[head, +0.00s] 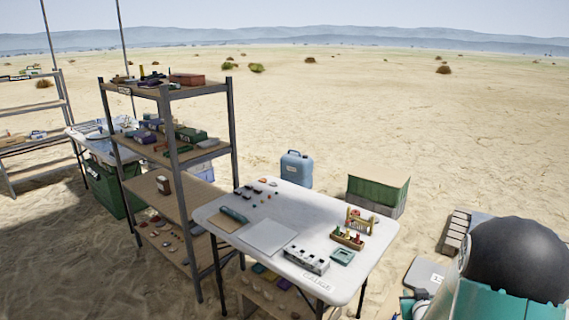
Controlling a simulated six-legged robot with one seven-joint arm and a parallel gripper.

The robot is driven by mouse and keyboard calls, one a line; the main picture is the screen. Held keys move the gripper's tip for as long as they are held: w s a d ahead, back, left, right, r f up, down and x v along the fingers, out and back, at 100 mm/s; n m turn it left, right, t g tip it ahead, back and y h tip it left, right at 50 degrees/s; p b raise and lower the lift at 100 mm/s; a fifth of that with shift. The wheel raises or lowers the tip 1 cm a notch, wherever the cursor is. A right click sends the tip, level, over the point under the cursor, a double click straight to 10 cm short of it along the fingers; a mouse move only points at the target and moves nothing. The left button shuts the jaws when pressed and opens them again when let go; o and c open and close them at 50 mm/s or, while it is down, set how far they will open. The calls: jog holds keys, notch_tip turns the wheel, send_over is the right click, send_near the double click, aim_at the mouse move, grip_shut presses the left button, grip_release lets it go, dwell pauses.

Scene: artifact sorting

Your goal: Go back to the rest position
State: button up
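My gripper cannot be made out in the head view. A black dome and teal panels fill the lower right corner and look like parts of my own body. No object is seen held. The white folding table (222,222) stands in front of me, with a flat grey panel (267,237), a white box with dark openings (306,260), a wooden rack with coloured pieces (347,238), a small teal tray (342,257) and several small pieces on it.
A metal shelf unit (233,130) with several objects stands left of the table. A blue jerrycan (296,169) and a green crate (376,190) stand behind it. A grey numbered slab (425,276) lies at right. Open sand (480,150) stretches beyond.

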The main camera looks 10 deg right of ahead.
jog(key=s+a+r+n+g+y, duration=0.1)
jog(key=s+a+r+g, duration=0.1)
jog(key=a+r, duration=0.65)
jog(key=s+a+r+g+y, duration=0.1)
jog(key=s+a+r+y, duration=0.15)
jog(key=a+r, duration=0.6)
jog(key=s+a+r+g+y, duration=0.1)
jog(key=s+a+r, duration=0.1)
jog(key=s+a, duration=0.5)
jog(key=s+a+r+n+g+y, duration=0.1)
jog(key=s+a+r+g, duration=0.1)
jog(key=s+a, duration=0.6)
jog(key=s, duration=0.2)
jog(key=shift+s+r+n, duration=0.3)
jog(key=shift+s+r, duration=0.05)
